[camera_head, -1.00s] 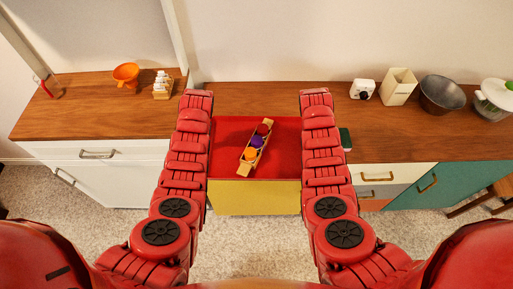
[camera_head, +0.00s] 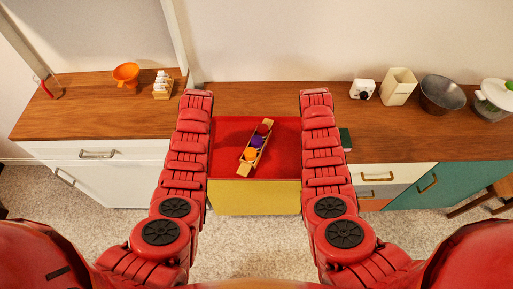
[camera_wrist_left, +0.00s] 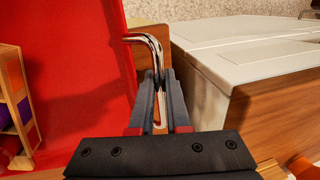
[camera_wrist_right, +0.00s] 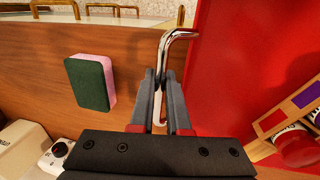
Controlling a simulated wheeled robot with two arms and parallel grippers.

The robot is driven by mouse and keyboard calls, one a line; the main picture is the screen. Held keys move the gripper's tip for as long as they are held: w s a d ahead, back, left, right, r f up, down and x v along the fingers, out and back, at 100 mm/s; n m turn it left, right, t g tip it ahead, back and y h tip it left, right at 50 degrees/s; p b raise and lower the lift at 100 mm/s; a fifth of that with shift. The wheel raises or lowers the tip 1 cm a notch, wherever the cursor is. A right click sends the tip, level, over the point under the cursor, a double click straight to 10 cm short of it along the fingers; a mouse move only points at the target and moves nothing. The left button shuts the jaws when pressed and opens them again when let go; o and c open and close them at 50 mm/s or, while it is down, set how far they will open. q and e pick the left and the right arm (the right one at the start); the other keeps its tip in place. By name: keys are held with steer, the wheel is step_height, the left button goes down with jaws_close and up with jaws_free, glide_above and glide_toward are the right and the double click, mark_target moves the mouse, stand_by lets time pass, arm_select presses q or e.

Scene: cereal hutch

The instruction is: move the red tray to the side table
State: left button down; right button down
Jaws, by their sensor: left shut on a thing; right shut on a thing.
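The red tray (camera_head: 228,135) lies level between my two arms in the head view, over the wooden counter's front part and above a yellow cabinet front. It carries a slim wooden holder (camera_head: 246,165) with red, purple and orange items. In the left wrist view, my left gripper (camera_wrist_left: 158,95) is shut on the tray's bent metal handle (camera_wrist_left: 150,42). In the right wrist view, my right gripper (camera_wrist_right: 162,95) is shut on the opposite metal handle (camera_wrist_right: 178,38). Forearms hide both grippers in the head view. I cannot tell whether the tray touches the counter.
A green-and-pink sponge (camera_wrist_right: 90,82) lies beside the tray's right side. A white timer (camera_head: 363,89), cream container (camera_head: 398,86), dark bowl (camera_head: 441,95) and lidded pot (camera_head: 494,98) stand right. An orange funnel (camera_head: 126,74) stands on the left counter, which has bare wood in front.

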steer(key=shift+r, duration=0.1)
